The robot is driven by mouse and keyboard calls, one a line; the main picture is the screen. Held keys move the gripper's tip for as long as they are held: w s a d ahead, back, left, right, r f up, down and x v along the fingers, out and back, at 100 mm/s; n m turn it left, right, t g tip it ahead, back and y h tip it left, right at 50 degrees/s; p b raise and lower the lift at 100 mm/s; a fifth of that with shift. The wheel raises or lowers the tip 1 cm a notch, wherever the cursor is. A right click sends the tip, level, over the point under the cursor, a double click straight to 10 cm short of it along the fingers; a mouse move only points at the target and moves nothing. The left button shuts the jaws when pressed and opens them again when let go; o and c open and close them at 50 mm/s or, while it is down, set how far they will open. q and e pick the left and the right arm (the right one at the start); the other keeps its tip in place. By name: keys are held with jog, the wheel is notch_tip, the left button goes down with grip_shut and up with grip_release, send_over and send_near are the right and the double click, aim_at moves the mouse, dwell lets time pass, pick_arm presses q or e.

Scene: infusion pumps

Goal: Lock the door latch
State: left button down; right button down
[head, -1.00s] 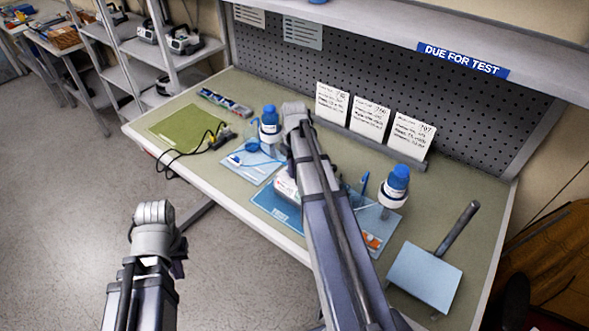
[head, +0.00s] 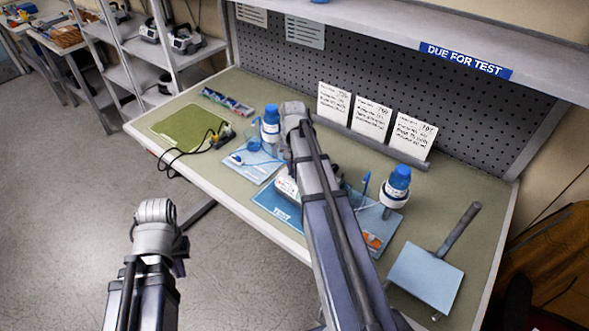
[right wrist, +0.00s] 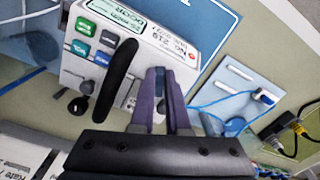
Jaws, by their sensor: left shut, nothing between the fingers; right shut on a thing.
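The white infusion pump (head: 287,188) lies on the blue test mat (head: 276,207), mostly hidden behind my right arm. I cannot tell the latch's position. A black curved bar stands beside the fingers. My left gripper (head: 179,262) is away from the bench, over the floor, shut and empty.
Blue-capped bottles (head: 271,125) (head: 397,187) stand either side of the pump. A light tray with tubing (head: 257,172), a green mat with a black cable, number cards (head: 371,120) and a light-blue plate with a handle (head: 426,276) are on the bench. Open floor lies left.

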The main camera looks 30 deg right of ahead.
jog(key=shift+w+m, duration=0.1)
jog(key=shift+m, duration=2.2)
jog(key=c, duration=0.9)
grip_release()
jog(key=shift+r, duration=0.1)
notch_tip(320, 180, up, 8)
jog(key=p, duration=0.8)
jog(key=shift+f, duration=0.2)
jog(key=shift+a, duration=0.15)
